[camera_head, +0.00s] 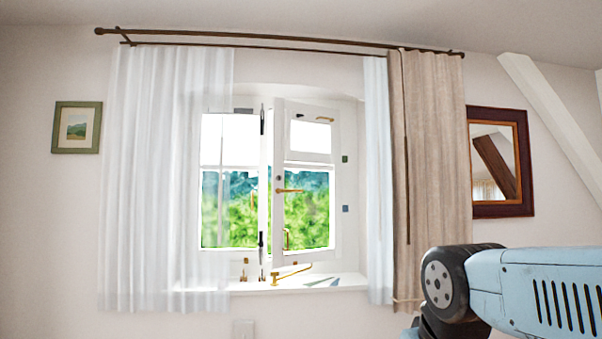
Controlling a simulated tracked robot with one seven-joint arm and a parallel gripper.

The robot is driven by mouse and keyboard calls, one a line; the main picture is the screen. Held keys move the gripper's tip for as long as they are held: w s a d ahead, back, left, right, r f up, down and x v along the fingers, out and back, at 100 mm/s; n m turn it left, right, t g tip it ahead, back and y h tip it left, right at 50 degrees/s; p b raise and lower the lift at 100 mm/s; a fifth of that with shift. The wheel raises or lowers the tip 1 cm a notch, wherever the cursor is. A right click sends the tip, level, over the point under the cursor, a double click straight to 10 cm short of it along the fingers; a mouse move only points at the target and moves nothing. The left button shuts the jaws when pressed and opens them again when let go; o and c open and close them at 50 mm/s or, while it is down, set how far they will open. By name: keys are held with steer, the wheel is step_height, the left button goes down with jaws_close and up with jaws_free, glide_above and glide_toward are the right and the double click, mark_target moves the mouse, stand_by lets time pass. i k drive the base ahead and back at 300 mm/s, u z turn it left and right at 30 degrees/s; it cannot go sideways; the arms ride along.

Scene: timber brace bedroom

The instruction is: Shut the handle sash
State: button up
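The handle sash (275,185) is the right-hand white sash of the window, with a brass lever handle (289,191) on its left stile. It appears to stand ajar, its left edge overlapping the middle of the window. How far it is open is hard to tell from this angle. Part of my blue and black arm shows at the lower right, in front of the wall and below the mirror. My gripper is out of view.
The white sill (335,282) carries a brass stay (290,272) and small fittings. A sheer curtain (150,180) covers the left part of the window. A beige curtain (435,170) hangs at the right. A mirror (527,165) and a sloping white timber (555,120) are farther right.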

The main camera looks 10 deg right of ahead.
mark_target(280, 258)
steer(key=z, duration=0.25)
steer(key=i, duration=2.3)
steer(key=u, duration=0.3)
